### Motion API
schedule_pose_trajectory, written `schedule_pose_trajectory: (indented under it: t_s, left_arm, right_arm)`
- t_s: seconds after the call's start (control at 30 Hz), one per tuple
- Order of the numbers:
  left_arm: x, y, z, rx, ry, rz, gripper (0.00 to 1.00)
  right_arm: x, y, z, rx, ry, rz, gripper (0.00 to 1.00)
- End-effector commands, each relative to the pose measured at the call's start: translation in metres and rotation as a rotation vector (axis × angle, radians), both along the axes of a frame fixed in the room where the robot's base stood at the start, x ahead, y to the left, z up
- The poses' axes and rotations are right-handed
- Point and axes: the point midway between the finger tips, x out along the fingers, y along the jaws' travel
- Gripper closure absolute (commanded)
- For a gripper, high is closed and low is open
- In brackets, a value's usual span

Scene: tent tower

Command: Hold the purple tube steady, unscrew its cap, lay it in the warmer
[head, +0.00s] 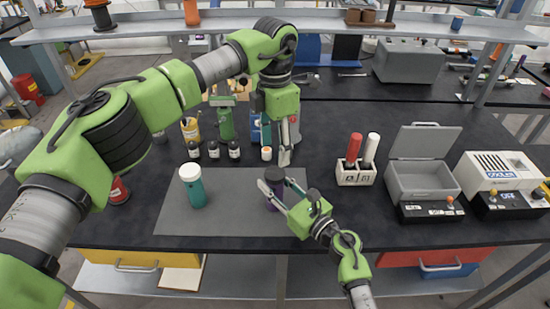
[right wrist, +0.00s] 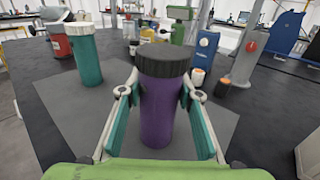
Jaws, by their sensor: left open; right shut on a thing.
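The purple tube (right wrist: 157,112) stands upright on the grey mat with its dark ribbed cap (right wrist: 163,61) on. My right gripper (right wrist: 156,104) is shut on the tube's body, a finger on each side, below the cap. In the head view the tube (head: 273,189) is partly hidden by my right gripper (head: 271,194). My left gripper (head: 284,155) points down, open and empty, behind the tube and apart from its cap. The open grey box with a raised lid (head: 421,178), likely the warmer, stands to the right; its inside looks empty.
A teal tube with a white cap (head: 193,186) stands left on the grey mat (head: 170,216). A white holder (head: 354,178) with red and white sticks and a white cooler (head: 500,172) stand right. Several small bottles (head: 213,150) line the back.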

Motion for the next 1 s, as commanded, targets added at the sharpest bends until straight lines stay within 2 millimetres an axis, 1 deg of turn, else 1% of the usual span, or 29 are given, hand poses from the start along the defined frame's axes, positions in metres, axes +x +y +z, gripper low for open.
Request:
schedule_pose_trajectory:
  t_s: [0.1,1.0]
  left_arm:
    - [-0.0003,-0.0004,-0.0003,-0.001,0.001,-0.233,0.49]
    - [-0.0009,-0.0012,0.0,-0.002,0.001,-2.07,0.49]
  right_arm:
    - [0.0,0.0,-0.0001,0.0,0.0,0.0,1.0]
    - [-0.0001,0.0,-0.0002,0.0,0.0,0.0,1.0]
